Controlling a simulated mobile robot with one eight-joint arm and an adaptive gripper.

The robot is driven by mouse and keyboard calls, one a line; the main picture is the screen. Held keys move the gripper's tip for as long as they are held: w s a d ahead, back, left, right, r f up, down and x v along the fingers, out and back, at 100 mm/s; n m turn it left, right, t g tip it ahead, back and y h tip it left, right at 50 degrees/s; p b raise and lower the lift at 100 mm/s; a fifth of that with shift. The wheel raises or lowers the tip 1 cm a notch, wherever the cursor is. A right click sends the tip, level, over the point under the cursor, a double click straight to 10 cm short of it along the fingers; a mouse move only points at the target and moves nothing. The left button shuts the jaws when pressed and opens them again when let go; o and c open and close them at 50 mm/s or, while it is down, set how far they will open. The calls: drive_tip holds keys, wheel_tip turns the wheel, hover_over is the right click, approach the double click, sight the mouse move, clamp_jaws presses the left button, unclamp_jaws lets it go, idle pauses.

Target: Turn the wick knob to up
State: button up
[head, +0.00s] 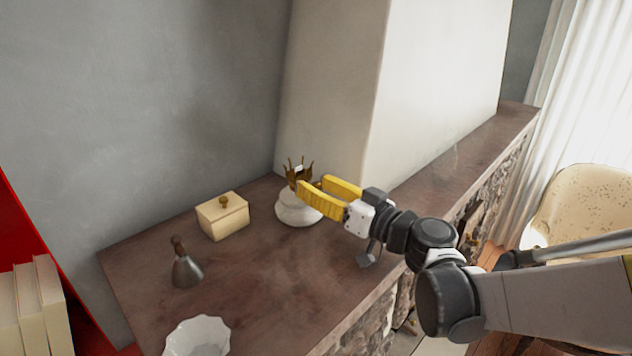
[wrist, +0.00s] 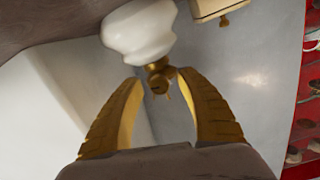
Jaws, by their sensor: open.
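An oil lamp with a white rounded base (head: 296,212) and a brass pronged burner (head: 299,170) stands on the brown mantel shelf. My gripper (head: 316,187) has yellow fingers and reaches in from the right at burner height. In the wrist view the lamp's white base (wrist: 140,32) hangs at the top, as that picture is inverted. The brass burner with a small rounded knob-like part (wrist: 158,87) shows between the tips of my open gripper (wrist: 160,79). I cannot tell whether either finger touches it, nor which way the knob is turned.
A cream lidded box (head: 223,218), a grey bell-shaped object with a brown handle (head: 186,270) and a white fluted bowl (head: 198,338) stand left of the lamp on the shelf (head: 270,275). The pale chimney wall (head: 330,90) rises close behind the lamp.

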clamp_jaws()
